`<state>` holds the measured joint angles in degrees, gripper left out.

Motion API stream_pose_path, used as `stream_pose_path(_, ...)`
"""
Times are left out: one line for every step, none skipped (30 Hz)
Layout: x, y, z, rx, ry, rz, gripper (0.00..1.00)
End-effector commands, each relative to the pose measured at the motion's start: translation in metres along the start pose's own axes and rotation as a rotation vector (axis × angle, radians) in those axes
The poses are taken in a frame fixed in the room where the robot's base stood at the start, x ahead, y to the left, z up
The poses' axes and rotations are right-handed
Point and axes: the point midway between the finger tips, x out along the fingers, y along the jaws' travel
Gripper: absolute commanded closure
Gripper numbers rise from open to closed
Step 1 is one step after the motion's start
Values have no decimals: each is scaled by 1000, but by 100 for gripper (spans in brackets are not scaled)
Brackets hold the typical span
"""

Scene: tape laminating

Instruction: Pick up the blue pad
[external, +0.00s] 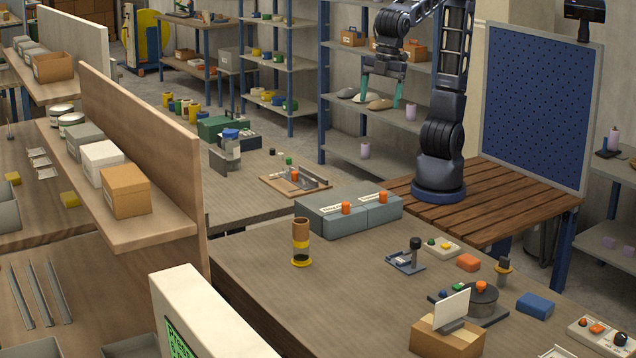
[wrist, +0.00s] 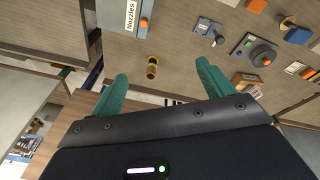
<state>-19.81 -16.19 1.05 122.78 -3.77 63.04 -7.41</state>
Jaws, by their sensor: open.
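The blue pad (external: 535,305) is a small flat block lying on the workbench (external: 330,320) towards the right in the external view. It also shows near the right edge of the wrist view (wrist: 298,36). My gripper (external: 382,95) is raised high above the bench, up and left of the pad and well away from it. Its two green fingers are spread apart in the wrist view (wrist: 162,76), with nothing between them.
An orange pad (external: 468,263) and a round black fixture (external: 483,300) lie near the blue pad. A control box (external: 598,335) stands to its right. A brown-and-yellow cylinder (external: 301,243) and grey bins (external: 347,212) stand farther left. The bench's left middle is bare.

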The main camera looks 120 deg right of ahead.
Motion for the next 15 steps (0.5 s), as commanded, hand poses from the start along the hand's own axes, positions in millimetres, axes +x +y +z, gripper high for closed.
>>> stream_pose_path(3, -9, -16, -38, -16, -4, 20)
stream_pose_path(4, -14, -25, -59, -23, -5, 20)
stream_pose_path(7, -21, -37, -87, -34, -7, 20)
stream_pose_path(8, -27, -46, -107, -40, -8, 20)
stream_pose_path(10, -33, -54, -129, -48, -10, 20)
stream_pose_path(12, -41, -66, -157, -59, -11, 20)
stream_pose_path(14, -47, -74, -179, -66, -11, 20)
stream_pose_path(17, -53, -82, -200, -74, -12, 20)
stream_pose_path(20, -63, -93, -228, -83, -13, 20)
stream_pose_path(22, -70, -101, -248, -91, -13, 20)
stream_pose_path(25, -78, -109, -270, -99, -14, 20)
stream_pose_path(29, -88, -119, -298, -109, -15, 20)
stream_pose_path(32, -96, -126, -320, -115, -15, 20)
stream_pose_path(35, -104, -134, -340, -123, -16, 20)
stream_pose_path(40, -116, -143, -368, -133, -16, 20)
